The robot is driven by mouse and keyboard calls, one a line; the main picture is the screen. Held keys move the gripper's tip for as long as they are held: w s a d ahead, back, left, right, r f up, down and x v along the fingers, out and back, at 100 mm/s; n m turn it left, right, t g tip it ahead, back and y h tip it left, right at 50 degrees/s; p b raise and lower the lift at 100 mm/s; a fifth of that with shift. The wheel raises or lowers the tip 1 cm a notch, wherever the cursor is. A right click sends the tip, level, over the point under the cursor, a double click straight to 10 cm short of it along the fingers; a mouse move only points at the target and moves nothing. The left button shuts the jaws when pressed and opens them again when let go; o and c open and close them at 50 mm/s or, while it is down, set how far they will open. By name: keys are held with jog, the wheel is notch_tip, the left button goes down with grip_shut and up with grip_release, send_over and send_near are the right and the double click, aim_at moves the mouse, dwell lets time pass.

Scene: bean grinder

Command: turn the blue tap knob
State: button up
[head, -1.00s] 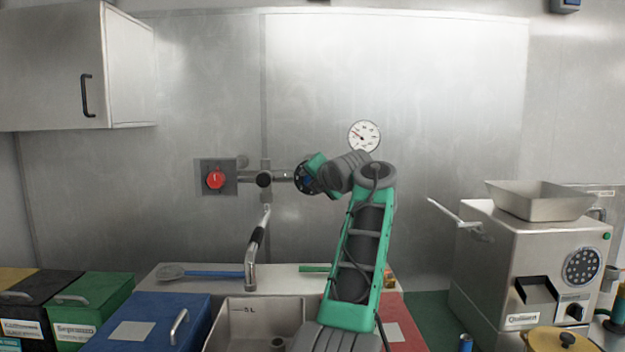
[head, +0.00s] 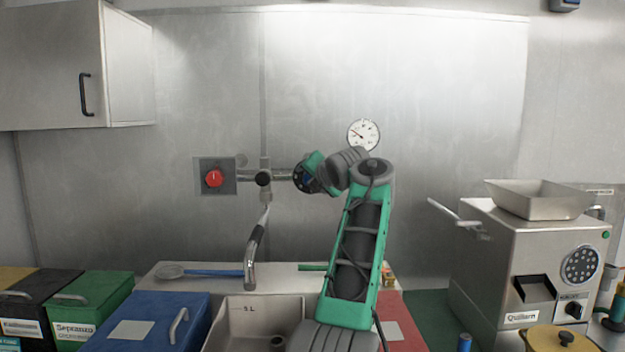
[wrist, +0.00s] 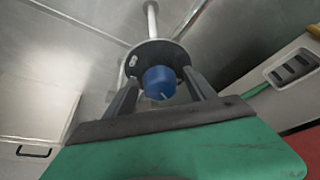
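The blue tap knob (wrist: 159,82) sits in front of a round black disc (wrist: 153,54) with a pipe behind it in the wrist view. My gripper (wrist: 160,80) has one finger on each side of the knob, with narrow gaps showing. It appears open around the knob, and contact is not visible. In the head view my gripper (head: 311,180) is at the right end of the wall pipe, in front of the black disc (head: 299,176). My wrist and arm hide most of the knob there.
A red knob (head: 214,178) is on a wall plate at the left. The faucet spout (head: 252,255) hangs over the sink (head: 240,312). A round gauge (head: 363,134) is on the wall just above my arm. A steel grinder (head: 530,260) stands at the right.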

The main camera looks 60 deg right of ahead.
jog(key=b+v, duration=0.2)
jog(key=v, duration=0.6)
jog(key=shift+f, duration=0.1)
